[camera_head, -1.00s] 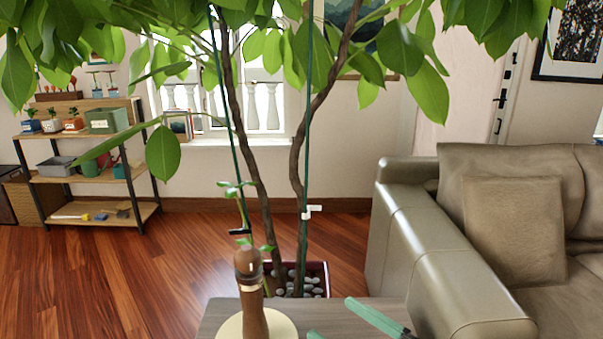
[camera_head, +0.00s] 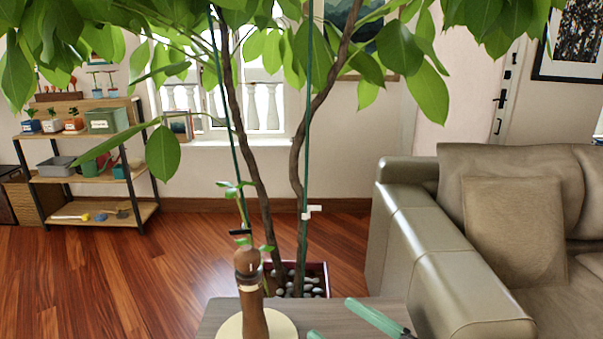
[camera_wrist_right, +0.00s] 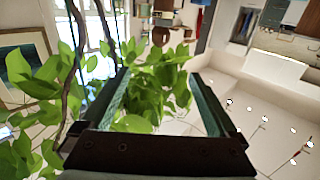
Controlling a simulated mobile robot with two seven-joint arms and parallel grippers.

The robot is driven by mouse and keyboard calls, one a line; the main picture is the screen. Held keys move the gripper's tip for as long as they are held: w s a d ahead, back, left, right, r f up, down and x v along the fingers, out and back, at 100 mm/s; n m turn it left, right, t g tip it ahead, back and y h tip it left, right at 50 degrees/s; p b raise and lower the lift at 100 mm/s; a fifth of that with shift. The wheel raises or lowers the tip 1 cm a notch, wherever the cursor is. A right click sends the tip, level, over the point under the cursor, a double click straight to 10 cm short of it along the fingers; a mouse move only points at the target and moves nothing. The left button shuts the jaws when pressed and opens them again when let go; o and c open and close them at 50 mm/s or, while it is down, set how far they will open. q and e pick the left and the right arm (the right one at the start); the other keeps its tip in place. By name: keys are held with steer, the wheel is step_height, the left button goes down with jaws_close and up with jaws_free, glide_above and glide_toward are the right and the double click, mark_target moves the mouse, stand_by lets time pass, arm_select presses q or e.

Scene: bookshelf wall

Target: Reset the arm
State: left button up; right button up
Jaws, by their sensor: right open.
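My right gripper (camera_head: 331,318) is at the bottom of the head view, over the grey wooden tabletop (camera_head: 222,314). Its green finger pads are spread apart with nothing between them. In the right wrist view, the two green-lined fingers of the right gripper (camera_wrist_right: 158,82) also stand wide apart, with only distant leaves and room behind the gap. The rest of the right arm is mostly out of the picture. My left gripper is not in view.
A wooden mill (camera_head: 253,312) stands on a round cream plate (camera_head: 284,328) left of the gripper. A potted tree (camera_head: 297,180) rises behind the table. A leather sofa (camera_head: 425,245) is at the right, a plant shelf (camera_head: 88,177) at the far left. Floor (camera_head: 110,290) at left is clear.

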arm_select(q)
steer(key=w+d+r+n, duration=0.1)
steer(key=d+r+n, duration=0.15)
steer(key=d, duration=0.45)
arm_select(e)
step_height(320, 180, down, 14)
steer(key=s+d+m+h, duration=0.1)
steer(key=d+m+h, duration=0.1)
steer(key=m+h, duration=0.25)
steer(key=s+d+f+m+g+h, duration=0.1)
steer(key=s+d+f+g+h, duration=0.15)
steer(key=s+f, duration=0.45)
steer(key=s+d+f+m+g+h, duration=0.1)
steer(key=s+d+f+h, duration=0.15)
steer(key=s+f, duration=0.45)
arm_select(q)
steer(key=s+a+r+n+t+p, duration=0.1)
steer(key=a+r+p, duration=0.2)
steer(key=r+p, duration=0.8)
steer(key=p, duration=0.5)
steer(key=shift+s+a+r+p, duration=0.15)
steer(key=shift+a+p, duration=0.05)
steer(key=shift+p, duration=0.1)
arm_select(e)
steer(key=d+r, duration=0.3)
steer(key=r, duration=0.6)
steer(key=shift+d+h, duration=0.25)
steer(key=shift+h, duration=0.2)
